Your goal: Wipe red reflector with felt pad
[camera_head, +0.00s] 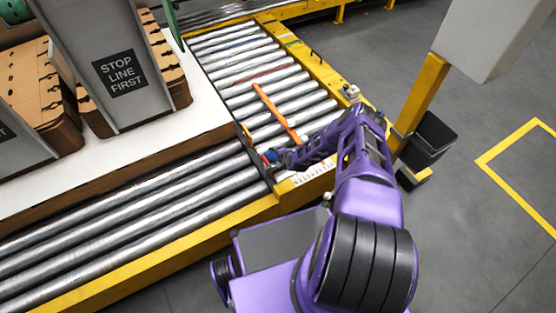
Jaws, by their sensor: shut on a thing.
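My gripper (273,160) is at the inner corner of the yellow conveyor frame, low over its edge. It is shut on a small blue piece (270,156), which looks like the felt pad. A tiny red spot shows right beside the fingertips and may be the red reflector. It is too small and too covered by the gripper to be sure. I cannot tell whether the pad touches it.
An orange bar (276,112) lies slanted across the rollers (246,80) just beyond my gripper. A white platform (118,150) with brown stacks (170,68) is at left. A dark bin (432,140) stands by the yellow post at right. Open floor lies at far right.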

